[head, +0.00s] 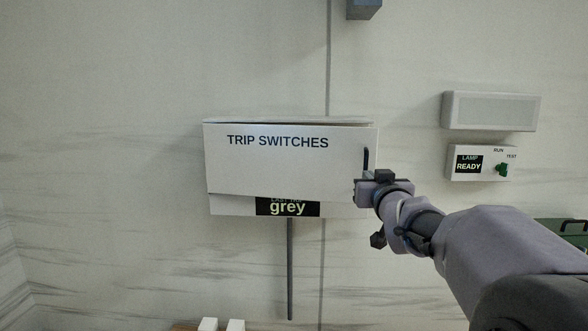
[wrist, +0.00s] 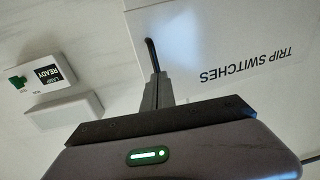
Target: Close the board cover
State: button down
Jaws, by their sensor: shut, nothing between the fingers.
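The white board cover, marked TRIP SWITCHES (head: 277,165), hangs over the front of the wall box (head: 232,206). A thin dark gap shows along its top edge, and its lower edge slants, so it looks slightly ajar. A dark handle (head: 366,158) is at the cover's right side. My gripper (head: 362,180) is at that side, just below the handle in the head view. In the wrist view my shut fingers (wrist: 157,90) point at the dark handle (wrist: 151,54) on the cover (wrist: 220,45). I cannot tell whether they touch it. Nothing shows between the fingers.
A dark label reading "grey" (head: 288,208) is on the box's lower front. A lamp panel reading READY (head: 483,163) with a green switch sits at right, under a pale lamp (head: 490,111). A dark conduit (head: 290,270) runs down below the box. The wall at left is clear.

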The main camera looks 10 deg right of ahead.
aim_at(370, 164)
jog(key=x, duration=0.2)
jog(key=shift+w+d+p, duration=0.2)
jog(key=shift+d+p, duration=0.05)
jog(key=shift+p, duration=0.05)
jog(key=w+d+p, duration=0.1)
jog(key=w, duration=0.1)
jog(key=w+d+p, duration=0.1)
jog(key=w, duration=0.1)
jog(key=w+d+p, duration=0.1)
jog(key=w+d, duration=0.1)
jog(key=shift+w+r, duration=0.25)
jog(key=shift+s+r+p, duration=0.15)
jog(key=shift+p, duration=0.15)
